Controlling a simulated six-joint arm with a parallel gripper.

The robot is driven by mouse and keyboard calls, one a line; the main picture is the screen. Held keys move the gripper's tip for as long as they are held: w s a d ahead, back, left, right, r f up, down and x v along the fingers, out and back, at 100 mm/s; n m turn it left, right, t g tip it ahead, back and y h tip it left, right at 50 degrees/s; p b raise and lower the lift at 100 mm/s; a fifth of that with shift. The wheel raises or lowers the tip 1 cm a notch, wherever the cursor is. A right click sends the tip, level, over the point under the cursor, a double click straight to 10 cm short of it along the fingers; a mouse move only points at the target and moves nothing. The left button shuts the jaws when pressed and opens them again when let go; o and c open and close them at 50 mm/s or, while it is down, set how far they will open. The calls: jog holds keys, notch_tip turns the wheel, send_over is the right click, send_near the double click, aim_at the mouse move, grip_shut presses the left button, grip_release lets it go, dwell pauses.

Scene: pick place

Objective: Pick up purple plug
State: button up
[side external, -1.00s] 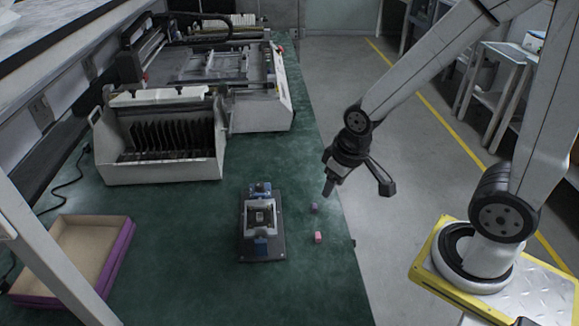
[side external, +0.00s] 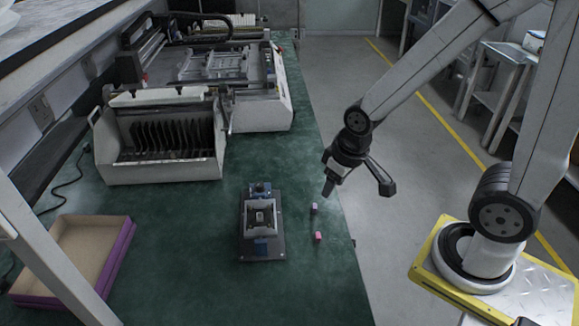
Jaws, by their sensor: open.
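The purple plug (side external: 314,209) is a small block standing on the green table, right of the dark fixture. My gripper (side external: 327,190) points down, above and slightly right of the purple plug in the side view, and is apart from it. It is open with nothing visible in it.
A pink plug (side external: 318,237) stands just in front of the purple one. A dark fixture (side external: 262,246) sits to their left. A purple-rimmed tray (side external: 113,262) is at the left. A white rack machine (side external: 160,170) stands behind. The table's right edge (side external: 350,235) is close to the plugs.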

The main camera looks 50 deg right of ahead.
jog(key=shift+o, duration=0.8)
jog(key=n+g, duration=0.3)
jog(key=n, duration=0.5)
send_over(315, 206)
notch_tip(315, 206, down, 16)
jog(key=shift+d, duration=0.1)
jog(key=shift+f, duration=0.2)
jog(key=shift+f, duration=1.15)
